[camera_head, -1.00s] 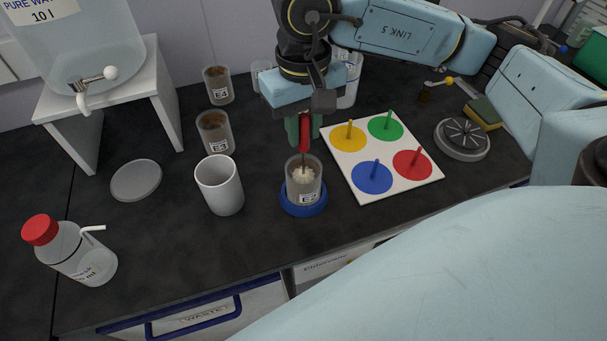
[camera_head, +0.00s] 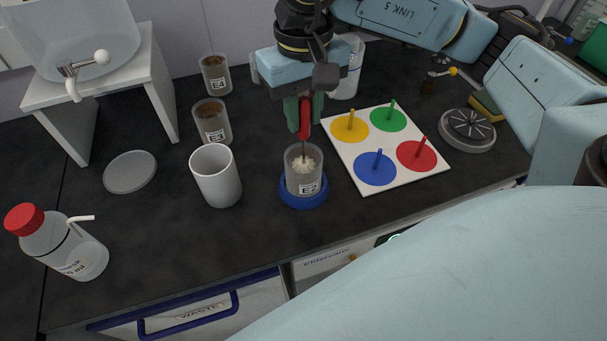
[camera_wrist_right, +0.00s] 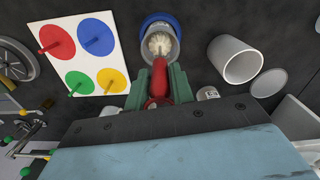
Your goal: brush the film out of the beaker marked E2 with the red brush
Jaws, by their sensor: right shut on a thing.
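The beaker marked E2 (camera_head: 304,182) stands upright in a blue round holder (camera_head: 290,201) on the dark bench. Its walls look cloudy, with less brown than a second ago. My right gripper (camera_head: 304,118) is above it, shut on the red handle of the brush (camera_head: 305,128). The pale bristles of the brush are inside the beaker. In the right wrist view the green fingers (camera_wrist_right: 159,88) close around the red handle (camera_wrist_right: 159,78), and the bristles show within the beaker's rim (camera_wrist_right: 174,40). My left gripper is not in view.
A white cup (camera_head: 217,178) stands left of the beaker. Beakers E3 (camera_head: 212,124) and E4 (camera_head: 215,76) with brown content stand behind it. A white board (camera_head: 364,185) with coloured discs lies to the right. A red-capped bottle (camera_head: 70,250) stands front left, and a grey disc (camera_head: 130,172) lies flat.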

